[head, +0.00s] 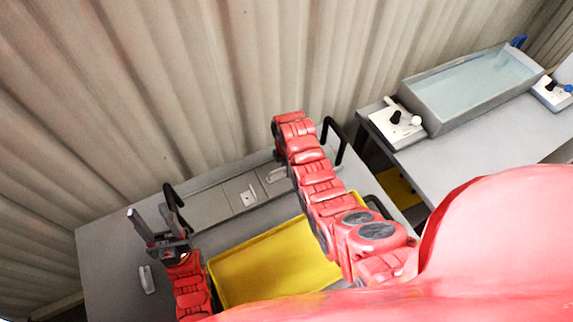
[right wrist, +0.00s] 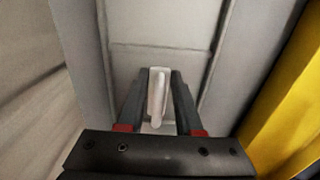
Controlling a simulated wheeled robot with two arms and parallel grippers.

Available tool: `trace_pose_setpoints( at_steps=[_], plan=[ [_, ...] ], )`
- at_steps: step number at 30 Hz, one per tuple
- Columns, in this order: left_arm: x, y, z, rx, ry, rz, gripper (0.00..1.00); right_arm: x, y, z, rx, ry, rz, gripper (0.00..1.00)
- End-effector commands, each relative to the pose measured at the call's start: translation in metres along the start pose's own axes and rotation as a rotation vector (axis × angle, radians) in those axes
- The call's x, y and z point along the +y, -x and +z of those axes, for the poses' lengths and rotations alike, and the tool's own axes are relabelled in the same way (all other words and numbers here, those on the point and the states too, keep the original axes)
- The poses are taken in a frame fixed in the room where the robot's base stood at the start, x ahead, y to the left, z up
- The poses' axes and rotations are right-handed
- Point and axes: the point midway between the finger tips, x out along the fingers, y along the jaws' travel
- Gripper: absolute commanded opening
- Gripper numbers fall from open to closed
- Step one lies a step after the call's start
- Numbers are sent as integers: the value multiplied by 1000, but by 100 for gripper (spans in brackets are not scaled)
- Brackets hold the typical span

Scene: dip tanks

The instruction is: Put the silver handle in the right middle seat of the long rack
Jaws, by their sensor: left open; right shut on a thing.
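The long rack (head: 210,208) is a grey strip with divided sections along the back of the table. A pale plate with a dark spot (head: 248,197) sits in one section. A silver handle (right wrist: 158,95) is between the fingers of my right gripper (right wrist: 158,80), which is shut on it over a grey panel; I cannot tell whether it touches the panel. In the head view my right arm hides that gripper, and a silver piece (head: 277,175) shows beside the arm at the rack. My left gripper (head: 149,212) is open and empty, raised at the left.
A yellow tray (head: 235,297) lies in front of the rack. Another silver handle-like piece (head: 147,280) lies on the grey table (head: 110,262) at left. Black loops (head: 337,135) stand near the rack's ends. A water tank (head: 425,100) stands on the right table. A curtain wall is behind.

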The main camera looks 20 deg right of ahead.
Motion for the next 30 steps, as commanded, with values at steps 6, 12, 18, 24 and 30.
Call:
trace_pose_setpoints(
  at_steps=[6,12,18,24,30],
  plan=[
    [0,-1,0,0,0,0,50,1,-3,0,-1,0,5,0],
    [0,1,0,0,0,0,50,1,-5,0,-1,0,5,38],
    [0,0,0,0,0,0,50,1,-5,0,-1,0,4,64],
    [0,0,0,0,0,0,50,1,-4,0,-1,0,4,64],
    [0,3,0,0,0,0,50,1,2,0,-1,0,3,64]
  ],
)
